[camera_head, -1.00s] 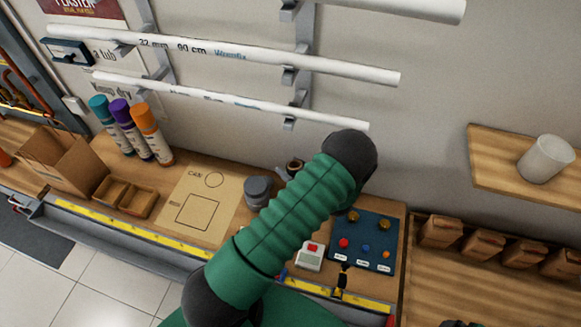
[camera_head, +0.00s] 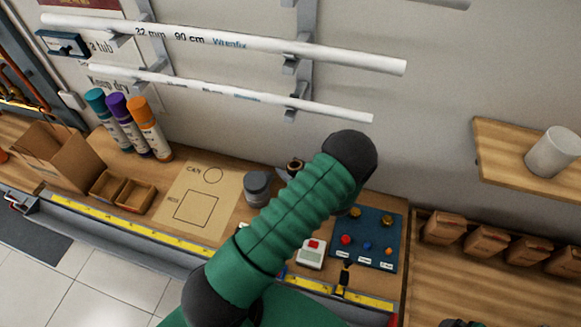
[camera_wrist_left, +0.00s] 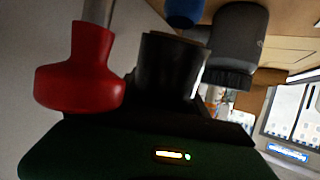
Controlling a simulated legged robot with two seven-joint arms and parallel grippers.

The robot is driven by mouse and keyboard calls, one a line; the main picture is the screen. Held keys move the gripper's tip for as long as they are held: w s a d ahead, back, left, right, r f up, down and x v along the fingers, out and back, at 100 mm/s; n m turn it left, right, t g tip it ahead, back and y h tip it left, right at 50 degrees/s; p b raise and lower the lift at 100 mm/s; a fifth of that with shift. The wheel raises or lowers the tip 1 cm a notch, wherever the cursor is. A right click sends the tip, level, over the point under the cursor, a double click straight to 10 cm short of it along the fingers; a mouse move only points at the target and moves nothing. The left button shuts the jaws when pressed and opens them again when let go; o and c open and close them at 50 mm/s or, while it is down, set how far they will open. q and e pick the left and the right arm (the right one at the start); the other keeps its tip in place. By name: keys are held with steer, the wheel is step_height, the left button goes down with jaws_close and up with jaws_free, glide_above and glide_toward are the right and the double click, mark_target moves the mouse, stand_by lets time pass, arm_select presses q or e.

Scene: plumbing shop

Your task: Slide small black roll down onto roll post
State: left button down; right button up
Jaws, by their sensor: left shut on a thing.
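My left arm comes in from the bottom, and its green sleeve and dark joint hide most of the left gripper (camera_head: 284,174). Just past the arm, a small black roll (camera_head: 295,165) with a tan core shows beside a grey finger, above the back of the bench. In the left wrist view, a black round piece with a brownish rim (camera_wrist_left: 172,62) stands at the jaws. A red flared piece (camera_wrist_left: 80,72) on a grey rod is beside it; I cannot tell whether it is the roll post. Only a dark part, possibly my right gripper (camera_head: 460,323), shows at the bottom edge.
A grey can (camera_head: 257,187) stands left of the roll, and it is near the jaws in the left wrist view (camera_wrist_left: 236,45). A marked board (camera_head: 235,205), a blue button panel (camera_head: 385,228) and a white device (camera_head: 311,253) lie on the bench. White pipes (camera_head: 240,95) hang behind.

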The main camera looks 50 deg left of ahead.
arm_select(q)
steer(key=shift+c, duration=2.4)
jaws_free()
steer(key=shift+d, duration=0.1)
steer(key=b+v, duration=0.3)
steer(key=v, duration=1.3)
steer(key=shift+d, duration=0.35)
steer(key=shift+a, duration=0.1)
steer(key=shift+w, duration=0.1)
